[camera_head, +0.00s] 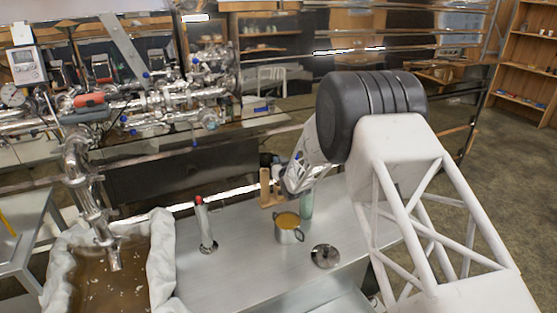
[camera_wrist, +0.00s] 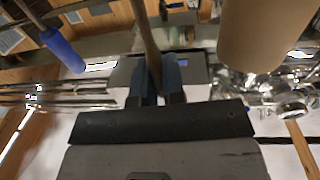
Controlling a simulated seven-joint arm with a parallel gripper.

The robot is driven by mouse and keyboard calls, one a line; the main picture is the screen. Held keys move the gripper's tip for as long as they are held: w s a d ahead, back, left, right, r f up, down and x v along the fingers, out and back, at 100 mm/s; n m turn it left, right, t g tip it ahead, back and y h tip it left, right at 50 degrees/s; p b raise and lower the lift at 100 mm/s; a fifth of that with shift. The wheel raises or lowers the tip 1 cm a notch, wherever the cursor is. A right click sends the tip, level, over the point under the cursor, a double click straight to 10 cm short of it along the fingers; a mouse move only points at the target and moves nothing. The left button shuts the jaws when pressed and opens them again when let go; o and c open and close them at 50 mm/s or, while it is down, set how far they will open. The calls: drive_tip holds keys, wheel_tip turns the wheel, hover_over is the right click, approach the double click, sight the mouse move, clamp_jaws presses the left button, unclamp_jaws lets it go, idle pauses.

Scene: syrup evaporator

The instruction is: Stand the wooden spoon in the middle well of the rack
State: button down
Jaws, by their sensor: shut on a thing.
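My gripper (camera_wrist: 155,85) shows in the wrist view with blue fingertips shut on a thin brown wooden stick, the wooden spoon (camera_wrist: 149,40). The stick runs up out of the top of the picture, and its far end is out of view. In the head view my gripper (camera_head: 288,190) is low over the back of the steel counter, beside upright light wooden pieces (camera_head: 265,188). These may be part of the rack, but its wells cannot be made out. The spoon is not clear in the head view.
On the counter (camera_head: 235,265) stand a pot with yellow contents (camera_head: 289,235), a round lid (camera_head: 325,256), a green bottle (camera_head: 306,205) and a red-topped upright tool (camera_head: 204,225). A syrup pan (camera_head: 160,262) is at left. A wide brown cylinder (camera_wrist: 262,35) is close in the wrist view.

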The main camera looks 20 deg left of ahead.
drive_tip(key=shift+f, duration=0.65)
drive_tip(key=c, duration=1.1)
unclamp_jaws()
drive_tip(key=o, duration=1.1)
drive_tip(key=v, duration=0.7)
drive_tip(key=shift+s, duration=0.2)
drive_tip(key=shift+d, duration=0.15)
